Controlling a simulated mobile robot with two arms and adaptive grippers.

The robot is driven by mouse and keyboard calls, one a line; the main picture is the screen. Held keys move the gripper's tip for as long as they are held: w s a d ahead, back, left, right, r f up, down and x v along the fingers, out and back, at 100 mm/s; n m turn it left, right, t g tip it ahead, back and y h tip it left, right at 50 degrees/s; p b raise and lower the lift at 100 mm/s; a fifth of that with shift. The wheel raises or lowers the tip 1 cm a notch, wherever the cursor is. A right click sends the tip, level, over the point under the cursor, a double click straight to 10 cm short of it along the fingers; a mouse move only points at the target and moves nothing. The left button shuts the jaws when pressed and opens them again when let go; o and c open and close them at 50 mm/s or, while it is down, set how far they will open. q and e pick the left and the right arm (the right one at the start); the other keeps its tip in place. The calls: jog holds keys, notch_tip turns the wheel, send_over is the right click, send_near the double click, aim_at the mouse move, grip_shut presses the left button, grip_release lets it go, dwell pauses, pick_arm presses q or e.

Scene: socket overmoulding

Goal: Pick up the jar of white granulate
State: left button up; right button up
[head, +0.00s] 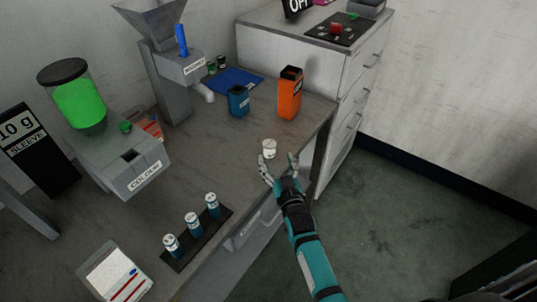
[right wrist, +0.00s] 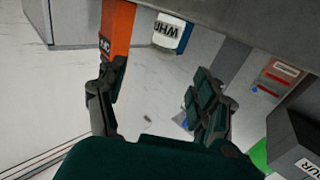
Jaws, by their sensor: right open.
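A small dark blue jar (head: 238,101) stands on the grey bench beside a taller orange container (head: 289,95). In the right wrist view, the jar (right wrist: 170,32) carries a white label whose visible letters read "WHI"; its contents do not show clearly. My right gripper (head: 279,170) is open at the bench's right edge, nearer than the jar and apart from it. In the wrist view, the open fingers (right wrist: 158,100) hold nothing I can see. My left gripper is not in view.
The orange container (right wrist: 116,40) stands close to the jar. A hopper machine (head: 178,80) and a box labelled "COLOUR" (head: 140,165) are to the left. Several small blue jars stand on a dark strip (head: 225,218) in front. Bare bench top lies between.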

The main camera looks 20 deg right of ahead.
aim_at(271, 149)
jog(key=w, duration=0.1)
jog(key=w+b, duration=0.1)
jog(key=shift+w+f, duration=0.2)
jog(key=shift+w, duration=0.2)
jog(key=shift+w+d+r+b, duration=0.1)
jog(key=shift+w+b, duration=0.25)
jog(key=shift+w, duration=0.05)
jog(key=w+b, duration=0.2)
jog(key=w+f+b, duration=0.1)
jog(key=w+b, duration=0.1)
jog(key=shift+w, duration=0.1)
jog(key=shift+w+r, duration=0.1)
jog(key=shift+w, duration=0.35)
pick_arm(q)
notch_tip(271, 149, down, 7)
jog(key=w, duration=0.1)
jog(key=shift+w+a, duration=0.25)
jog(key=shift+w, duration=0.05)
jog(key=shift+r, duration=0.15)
pick_arm(e)
jog(key=shift+s+r, duration=0.1)
jog(key=c, duration=1.3)
